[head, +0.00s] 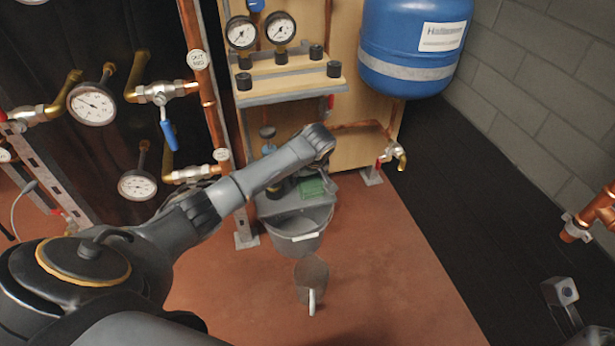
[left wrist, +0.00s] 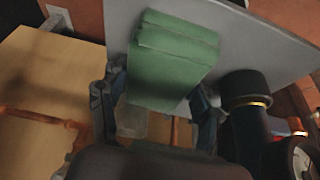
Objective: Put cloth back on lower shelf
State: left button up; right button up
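The green folded cloth (head: 313,187) is at the grey lower shelf (head: 284,203) of the stand, above the grey bucket. In the left wrist view the cloth (left wrist: 172,60) appears against the grey shelf plate (left wrist: 255,38). I cannot tell whether it rests fully on the plate. My left arm reaches across the head view to the stand, and its gripper is mostly hidden there by the wrist. In the left wrist view my left gripper (left wrist: 157,95) has its fingers apart, one toward each side of the cloth's near end. No clear grip on the cloth shows. My right gripper is not in view.
A grey bucket (head: 300,240) stands under the shelf, with a grey jug (head: 311,278) on the red floor before it. Gauges (head: 280,29) and knobs stand on the upper shelf (head: 290,89). A black cylinder (left wrist: 245,95) is close right of the cloth. Copper pipes flank the stand.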

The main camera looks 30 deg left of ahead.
pick_arm(q)
jog(key=o, duration=0.4)
jog(key=shift+f, duration=0.25)
jog(key=shift+o, duration=0.2)
